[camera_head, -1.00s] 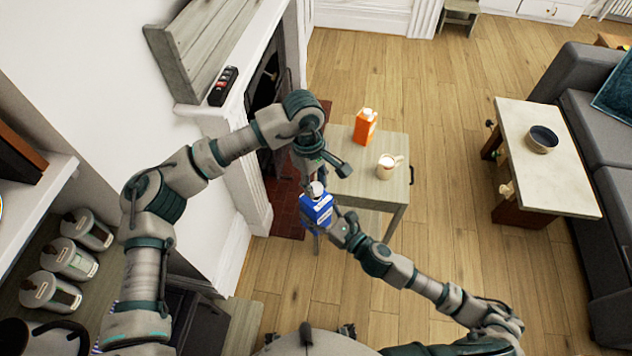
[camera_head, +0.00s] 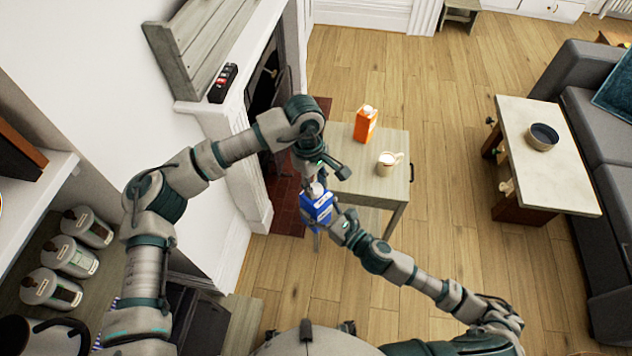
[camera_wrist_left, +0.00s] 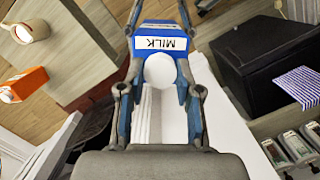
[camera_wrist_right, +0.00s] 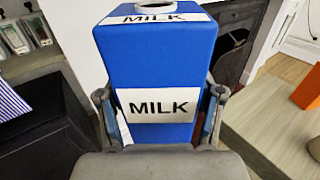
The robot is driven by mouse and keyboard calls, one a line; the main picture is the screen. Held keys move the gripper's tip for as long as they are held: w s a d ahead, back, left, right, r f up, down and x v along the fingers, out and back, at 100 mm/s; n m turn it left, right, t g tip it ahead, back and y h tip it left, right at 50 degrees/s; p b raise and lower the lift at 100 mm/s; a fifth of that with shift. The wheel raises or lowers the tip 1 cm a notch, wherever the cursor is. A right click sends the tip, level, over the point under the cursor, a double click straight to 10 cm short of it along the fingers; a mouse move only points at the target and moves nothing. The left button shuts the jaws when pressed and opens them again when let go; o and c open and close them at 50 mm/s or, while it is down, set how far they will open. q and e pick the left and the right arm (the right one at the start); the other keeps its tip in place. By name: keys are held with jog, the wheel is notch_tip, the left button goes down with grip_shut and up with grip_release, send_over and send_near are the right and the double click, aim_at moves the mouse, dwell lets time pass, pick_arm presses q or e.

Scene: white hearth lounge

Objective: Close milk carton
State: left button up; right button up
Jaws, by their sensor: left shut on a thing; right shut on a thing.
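The blue milk carton (camera_head: 317,210) is held upright in the air in front of the side table. My right gripper (camera_wrist_right: 158,112) is shut around its sides, below and beside the MILK label. The carton's white ring-shaped spout (camera_wrist_right: 155,6) shows at the top edge of the right wrist view, its hole uncovered. My left gripper (camera_head: 313,180) is above the carton, shut on a round white cap (camera_wrist_left: 160,71). The carton top also shows beyond the cap in the left wrist view (camera_wrist_left: 148,30). The exact gap between cap and spout cannot be told.
The fireplace wall (camera_head: 238,180) stands close on the left. Open wooden floor (camera_head: 450,255) lies to the right.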

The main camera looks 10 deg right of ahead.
pick_arm(q)
jog(key=shift+f, duration=0.4)
jog(key=m, duration=0.4)
jog(key=shift+m+y, duration=0.4)
jog(key=m, duration=0.5)
jog(key=shift+w+y, duration=0.1)
jog(key=shift+y, duration=0.3)
jog(key=m, duration=0.5)
jog(key=shift+d+y, duration=0.1)
jog(key=shift+y, duration=0.3)
jog(key=m, duration=0.5)
jog(key=shift+w+t, duration=0.1)
jog(key=shift+t, duration=0.2)
jog(key=o, duration=0.8)
